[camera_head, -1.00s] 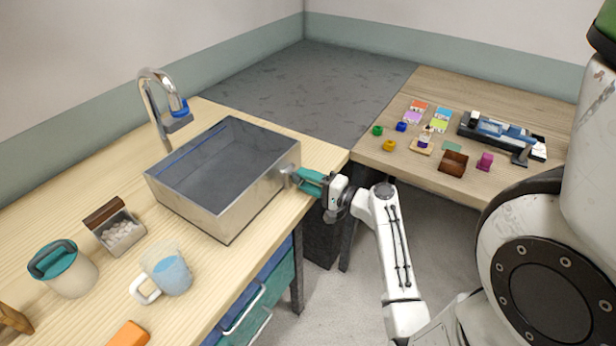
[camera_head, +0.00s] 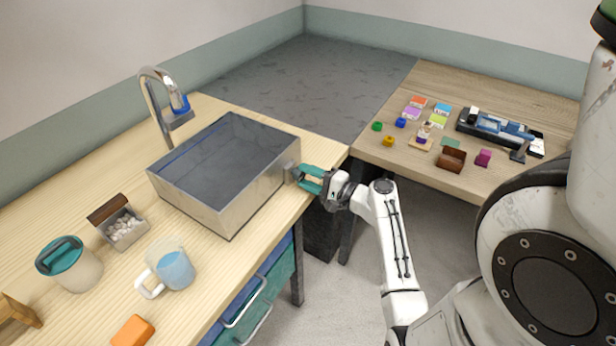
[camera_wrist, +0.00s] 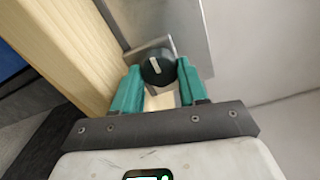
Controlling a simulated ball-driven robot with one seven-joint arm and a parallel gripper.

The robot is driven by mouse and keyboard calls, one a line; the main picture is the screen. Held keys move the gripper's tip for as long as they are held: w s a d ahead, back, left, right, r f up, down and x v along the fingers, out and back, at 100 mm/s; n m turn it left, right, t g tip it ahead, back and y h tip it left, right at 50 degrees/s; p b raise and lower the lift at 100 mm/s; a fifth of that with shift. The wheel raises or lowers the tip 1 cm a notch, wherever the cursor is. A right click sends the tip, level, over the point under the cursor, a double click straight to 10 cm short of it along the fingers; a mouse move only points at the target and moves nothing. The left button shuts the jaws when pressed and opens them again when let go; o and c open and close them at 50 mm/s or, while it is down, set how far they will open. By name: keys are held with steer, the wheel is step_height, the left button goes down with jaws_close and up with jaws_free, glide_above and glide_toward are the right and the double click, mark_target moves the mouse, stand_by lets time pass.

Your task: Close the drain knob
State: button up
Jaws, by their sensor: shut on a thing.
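The drain knob (camera_wrist: 152,72) is a dark round dial with a pale pointer line, on a metal plate at the side of the sink. The line stands nearly upright in the wrist view, tilted slightly. My gripper (camera_wrist: 160,74) has its teal fingers on either side of the knob, shut on it. In the head view my gripper (camera_head: 306,178) is at the right end of the sink (camera_head: 240,203), and the knob is hard to make out there. The sink is a grey metal box with a dark interior.
A chrome faucet (camera_head: 156,105) with a blue part stands behind the sink. A mug (camera_head: 172,268), a teal-lidded jar (camera_head: 70,265), a small box of white pieces (camera_head: 123,226) and an orange block (camera_head: 132,331) are on the left counter. Small items cover the right table (camera_head: 390,163).

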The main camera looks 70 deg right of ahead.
steer(key=o, duration=1.1)
steer(key=shift+f, duration=0.1)
steer(key=shift+c, duration=0.2)
steer(key=shift+f, duration=0.1)
